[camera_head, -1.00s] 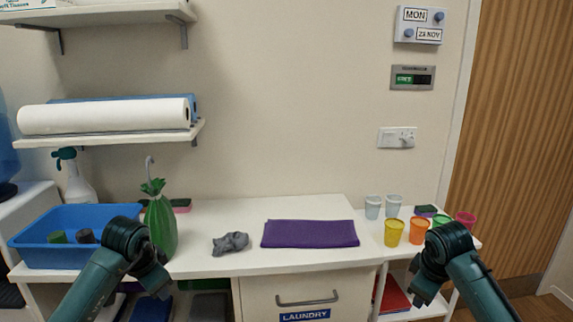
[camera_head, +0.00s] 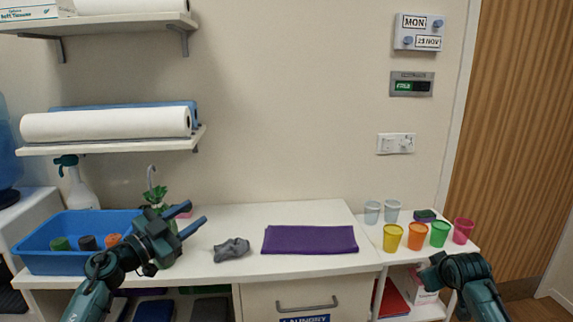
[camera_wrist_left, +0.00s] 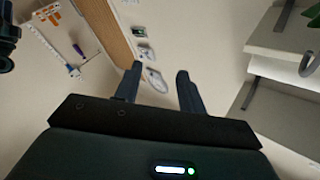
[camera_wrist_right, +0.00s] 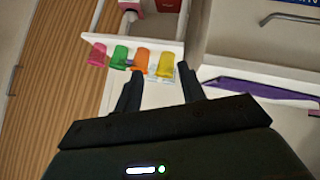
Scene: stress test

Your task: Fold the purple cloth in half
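The purple cloth (camera_head: 310,240) lies flat as a wide rectangle on the white counter, right of the grey crumpled cloth. It also shows at the right of the right wrist view (camera_wrist_right: 262,92). My left gripper (camera_head: 196,217) is open and empty, raised over the left of the counter, left of the purple cloth. Its two spread fingers also show in the left wrist view (camera_wrist_left: 157,80). My right gripper is low at the right in the head view, its fingers hard to make out there. In the right wrist view its fingers (camera_wrist_right: 158,80) are apart with nothing between them.
A grey crumpled cloth (camera_head: 231,250) lies left of the purple cloth. A blue bin (camera_head: 40,262) and a green plant-like object (camera_head: 155,196) stand at the left. Yellow (camera_head: 392,238), orange (camera_head: 418,236) and other cups stand at the right. Counter behind the purple cloth is clear.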

